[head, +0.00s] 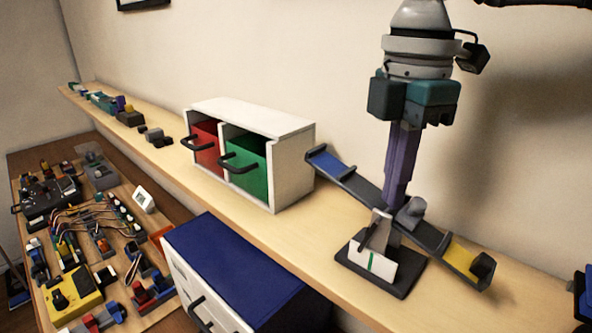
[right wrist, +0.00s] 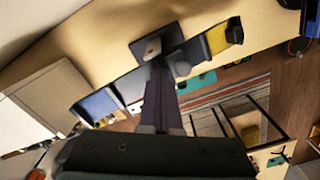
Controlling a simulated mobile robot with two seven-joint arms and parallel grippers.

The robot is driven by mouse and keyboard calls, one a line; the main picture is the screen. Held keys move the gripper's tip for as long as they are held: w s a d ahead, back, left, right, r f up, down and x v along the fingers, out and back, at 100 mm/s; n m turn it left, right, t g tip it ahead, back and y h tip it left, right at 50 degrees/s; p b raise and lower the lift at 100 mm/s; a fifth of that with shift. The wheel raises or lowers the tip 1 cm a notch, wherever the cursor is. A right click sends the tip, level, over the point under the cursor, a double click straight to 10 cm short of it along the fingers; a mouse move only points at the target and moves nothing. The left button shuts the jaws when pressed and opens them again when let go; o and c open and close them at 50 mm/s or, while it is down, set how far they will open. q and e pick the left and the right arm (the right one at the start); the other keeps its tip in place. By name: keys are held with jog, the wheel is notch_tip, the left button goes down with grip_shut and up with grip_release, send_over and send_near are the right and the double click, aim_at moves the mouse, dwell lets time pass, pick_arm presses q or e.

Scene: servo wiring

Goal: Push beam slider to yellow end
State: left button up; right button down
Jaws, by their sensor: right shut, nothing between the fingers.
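The dark beam (head: 347,182) sits on a stand (head: 375,263) with a white support and a dark base. It is tilted, with the blue end (head: 327,163) high at left and the yellow end (head: 461,253) low at right. The grey slider (head: 411,212) is on the beam near its middle, just right of the support. My right gripper (head: 394,203) is shut and empty, pointing down, its purple fingers at the slider's blue-end side. The slider also shows in the right wrist view (right wrist: 180,66) beside the fingertips; whether they touch is unclear. My left gripper is out of view.
The beam stands on a narrow wooden shelf (head: 330,232) against the wall. A white cabinet (head: 292,168) with red and green drawers stands left of the beam. A blue-topped box (head: 232,255) and a board of wired parts (head: 90,245) are lower left.

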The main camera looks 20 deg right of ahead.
aim_at(400, 212)
jog(key=shift+s+d+f, duration=0.15)
jog(key=shift+s+d, duration=0.05)
jog(key=shift+s, duration=0.25)
jog(key=shift+s+d+f, duration=0.15)
jog(key=shift+s, duration=0.25)
dwell(0.4)
jog(key=shift+r, duration=0.15)
jog(key=shift+w+a+r+p, duration=0.1)
jog(key=shift+w+r+p, duration=0.05)
jog(key=shift+r+p, duration=0.55)
jog(key=shift+w+a+r+p, duration=0.15)
jog(key=shift+r+p, duration=0.35)
jog(key=shift+r, duration=0.4)
jog(key=shift+w+r+p, duration=0.15)
jog(key=shift+r+p, duration=0.3)
jog(key=shift+r, duration=0.3)
jog(key=shift+w+r+p, duration=0.1)
jog(key=shift+r+p, duration=0.35)
jog(key=shift+r, duration=0.25)
